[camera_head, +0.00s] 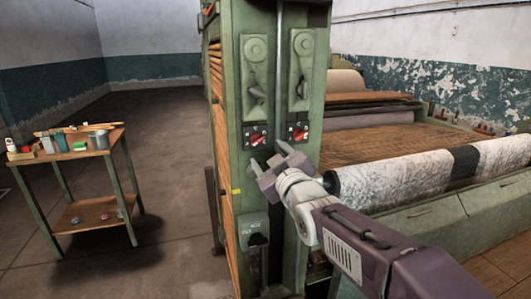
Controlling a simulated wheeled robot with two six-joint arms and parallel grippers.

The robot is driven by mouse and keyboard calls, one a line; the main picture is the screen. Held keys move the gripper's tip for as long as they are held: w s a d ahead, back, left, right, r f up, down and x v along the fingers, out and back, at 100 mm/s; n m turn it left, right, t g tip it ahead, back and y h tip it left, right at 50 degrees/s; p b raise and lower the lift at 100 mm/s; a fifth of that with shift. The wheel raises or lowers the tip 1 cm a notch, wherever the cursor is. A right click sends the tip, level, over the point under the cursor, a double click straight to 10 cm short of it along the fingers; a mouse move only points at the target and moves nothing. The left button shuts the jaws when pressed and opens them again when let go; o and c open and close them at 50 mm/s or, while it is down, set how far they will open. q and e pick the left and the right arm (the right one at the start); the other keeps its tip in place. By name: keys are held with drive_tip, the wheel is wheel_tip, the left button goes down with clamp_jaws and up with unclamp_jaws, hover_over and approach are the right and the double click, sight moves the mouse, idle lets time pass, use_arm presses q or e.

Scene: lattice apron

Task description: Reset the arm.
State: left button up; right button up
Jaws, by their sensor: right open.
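My right arm comes in from the lower right. Its gripper (270,170) is open and empty, in front of the green machine post (230,140). The fingertips appear just below the red switches (256,136) on the post; I cannot tell whether they touch it. My left gripper is not in view.
A small wooden table (75,152) with bottles, cups and tools stands at the left. A wide roll of pale patterned material (400,182) lies along the machine at the right, close to my right arm. The floor (165,130) between the table and the machine is clear.

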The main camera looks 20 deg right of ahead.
drive_tip(key=s+f+m+g+p, duration=0.2)
drive_tip(key=s+f+g+p, duration=0.2)
drive_tip(key=f+g+p, duration=0.65)
drive_tip(key=s+f+m+g+p, duration=0.1)
drive_tip(key=s+f+m+g, duration=0.4)
drive_tip(key=s+f, duration=1.2)
drive_tip(key=shift+s+g, duration=0.65)
drive_tip(key=shift+s, duration=0.6)
drive_tip(key=shift+d+r, duration=0.1)
